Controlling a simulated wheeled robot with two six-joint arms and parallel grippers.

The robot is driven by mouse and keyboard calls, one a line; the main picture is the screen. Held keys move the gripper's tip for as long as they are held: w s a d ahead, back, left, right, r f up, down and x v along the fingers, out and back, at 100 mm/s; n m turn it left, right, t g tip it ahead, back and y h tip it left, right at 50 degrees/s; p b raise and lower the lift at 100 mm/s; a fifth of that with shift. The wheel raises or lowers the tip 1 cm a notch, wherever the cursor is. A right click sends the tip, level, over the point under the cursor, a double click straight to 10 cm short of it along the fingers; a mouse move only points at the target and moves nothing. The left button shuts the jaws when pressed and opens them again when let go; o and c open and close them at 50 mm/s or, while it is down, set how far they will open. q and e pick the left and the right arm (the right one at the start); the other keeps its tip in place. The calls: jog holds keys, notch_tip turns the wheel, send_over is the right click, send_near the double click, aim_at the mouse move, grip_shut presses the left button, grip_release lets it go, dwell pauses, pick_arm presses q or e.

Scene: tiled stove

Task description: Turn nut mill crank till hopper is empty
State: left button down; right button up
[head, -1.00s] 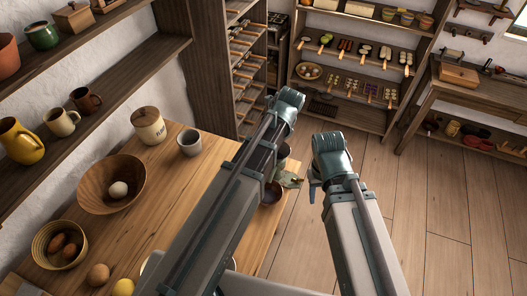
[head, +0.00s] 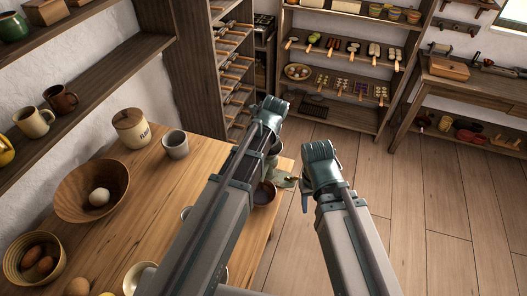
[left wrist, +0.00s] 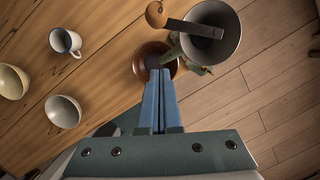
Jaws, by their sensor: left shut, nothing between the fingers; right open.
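The nut mill has a grey funnel hopper (left wrist: 228,55), seen from above in the left wrist view. Its crank arm (left wrist: 195,28) lies across the hopper mouth, with a round wooden knob (left wrist: 156,14) at its left end. The visible hopper inside is plain grey; no nuts show. A brown bowl (left wrist: 142,58) sits beside the green mill body (left wrist: 172,47). In the head view my left arm hides most of the mill (head: 285,181). My left gripper (left wrist: 158,72) is shut and empty, its tips overlapping the bowl in view. My right gripper (head: 305,202) is open, right of the mill, mostly hidden.
The wooden table (head: 190,190) holds a wide bowl (head: 70,200), a lidded jar (head: 131,128), a grey cup (head: 175,143) and an egg bowl (head: 20,262). A white mug (left wrist: 62,41) and pale bowls stand left of the mill. Floor right of the table is clear.

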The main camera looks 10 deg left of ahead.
pick_arm(q)
jog(key=shift+w+a+f, duration=0.25)
jog(key=shift+w+a, duration=0.45)
jog(key=shift+a, duration=0.2)
jog(key=shift+w+a+f, duration=0.25)
jog(key=shift+w+a, duration=0.4)
jog(key=shift+a, duration=0.2)
pick_arm(e)
jog(key=shift+f, duration=0.5)
pick_arm(q)
jog(key=shift+w+a+m, duration=0.25)
jog(key=shift+a+m, duration=0.15)
jog(key=shift+m, duration=0.3)
jog(key=shift+w+a+m+t+h, duration=0.3)
jog(key=shift+w+a+m, duration=0.25)
jog(key=shift+m, duration=0.35)
jog(key=w+d+m+h, duration=0.1)
jog(key=w+m, duration=0.5)
jog(key=w, duration=0.7)
jog(key=shift+w+d+t, duration=0.25)
jog(key=shift+d+t, duration=0.05)
jog(key=shift+d, duration=0.2)
pick_arm(e)
jog(key=shift+w+a, duration=0.3)
jog(key=shift+w, duration=0.25)
